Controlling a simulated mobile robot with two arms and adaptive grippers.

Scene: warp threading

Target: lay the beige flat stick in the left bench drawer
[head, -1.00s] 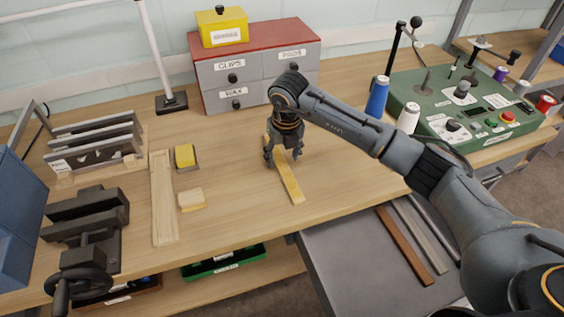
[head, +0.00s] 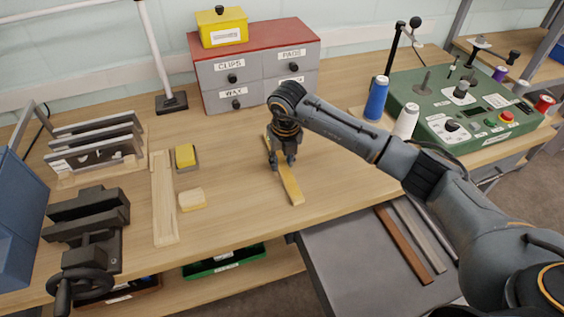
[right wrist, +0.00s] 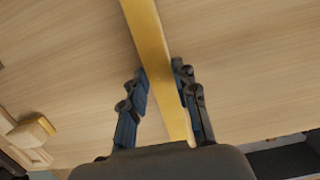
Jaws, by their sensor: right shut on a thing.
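The beige flat stick (head: 291,187), a yellowish tan strip, lies on the bench top and points toward the front edge. My right gripper (head: 282,166) is over its middle and shut on it. In the right wrist view the stick (right wrist: 153,40) runs between the fingers of the gripper (right wrist: 160,70). The open drawer (head: 345,262) under the bench's front edge holds a brown strip (head: 403,245) and grey strips beside it. My left gripper is not in view.
A pale wide board (head: 163,200), a yellow block (head: 185,156) and a light block (head: 192,199) lie left of the stick. A vise (head: 88,240) stands at the front left. A small drawer cabinet (head: 255,62) stands behind; a green control box (head: 460,105) is at right.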

